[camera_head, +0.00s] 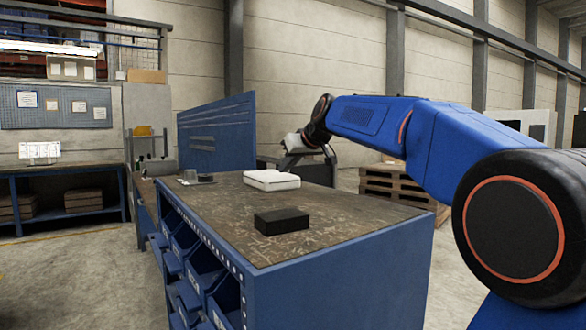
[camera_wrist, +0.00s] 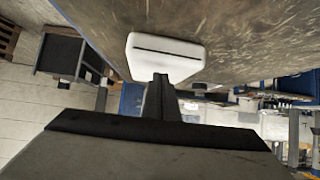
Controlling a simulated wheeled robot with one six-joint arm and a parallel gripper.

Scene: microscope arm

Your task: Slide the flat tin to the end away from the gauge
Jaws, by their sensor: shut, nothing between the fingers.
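A flat white tin-like box with a dark seam around its side (camera_head: 271,181) lies on the bench top, near its middle. It also shows in the wrist view (camera_wrist: 166,58), just beyond the fingertips. A small grey object with a round base (camera_head: 192,178), perhaps the gauge, stands toward the far left end of the bench. My gripper (camera_head: 286,165) is at the back edge of the white tin, low over the bench. In the wrist view its fingers (camera_wrist: 161,78) are together and empty, pointing at the tin's side. I cannot tell whether they touch it.
A black box (camera_head: 282,220) lies on the near part of the bench (camera_head: 340,225). A blue perforated panel (camera_head: 217,137) stands at the far left end. Blue bins (camera_head: 205,272) line the bench's left side. Bare top lies around the black box.

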